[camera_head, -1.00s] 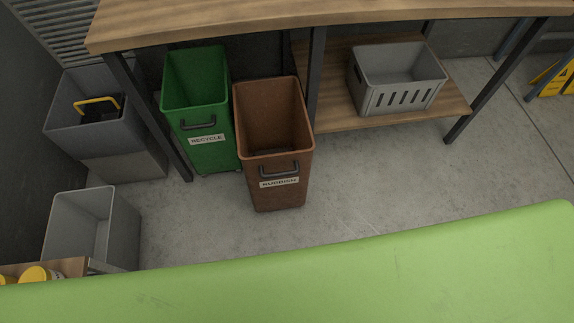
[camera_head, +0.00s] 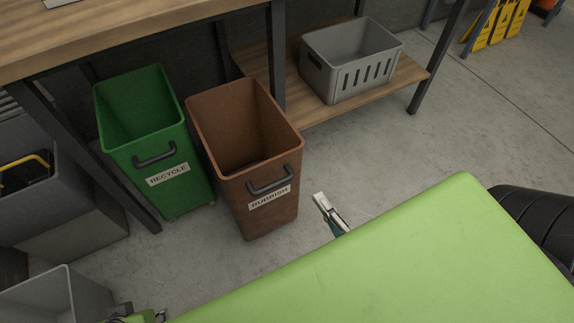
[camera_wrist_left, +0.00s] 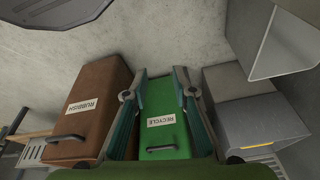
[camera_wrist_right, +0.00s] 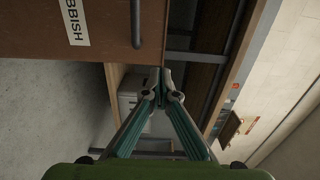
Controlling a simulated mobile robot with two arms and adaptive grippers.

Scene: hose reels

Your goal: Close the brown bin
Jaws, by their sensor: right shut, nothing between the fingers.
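The brown bin (camera_head: 275,210), labelled RUBBISH, stands on the floor with its top open and a dark handle (camera_head: 270,181) on its front. It juts out in front of the workbench. My right gripper (camera_head: 320,200) is to the right of the bin's front, apart from it, and shut with nothing in it. In the right wrist view my right gripper (camera_wrist_right: 160,75) points past the brown bin (camera_wrist_right: 112,25), whose label and handle show there. My left gripper (camera_wrist_left: 160,72) is open and empty, with the green bin behind its fingers; the brown bin (camera_wrist_left: 98,85) is beside them.
A green RECYCLE bin (camera_head: 190,190) stands left of the brown one. The wooden workbench (camera_head: 120,32) is above and behind. A grey crate (camera_head: 365,78) sits on its lower shelf (camera_head: 410,78). Grey bins are at the left. Floor right of the brown bin is clear.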

